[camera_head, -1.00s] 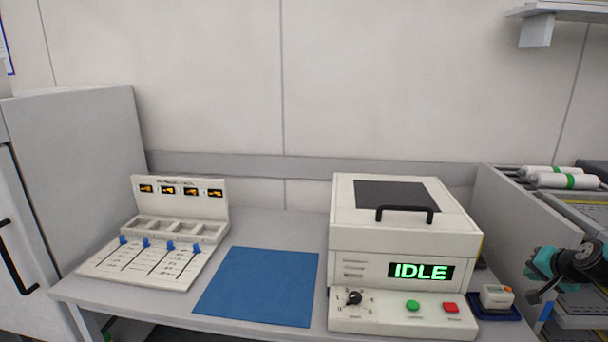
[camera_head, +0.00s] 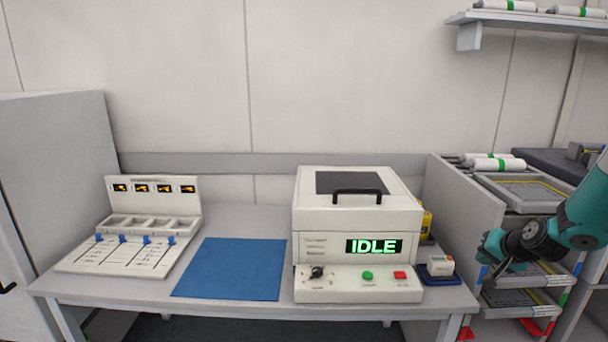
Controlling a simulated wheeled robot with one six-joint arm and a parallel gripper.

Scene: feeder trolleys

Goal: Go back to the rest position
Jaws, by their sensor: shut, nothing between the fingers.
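A white machine (camera_head: 357,222) reading IDLE stands on the table (camera_head: 232,219) with its lid down. A blue mat (camera_head: 230,268) and a slotted white rack (camera_head: 130,255) lie left of it. A small white device (camera_head: 440,265) sits right. Shelves (camera_head: 525,298) stand behind my arm.

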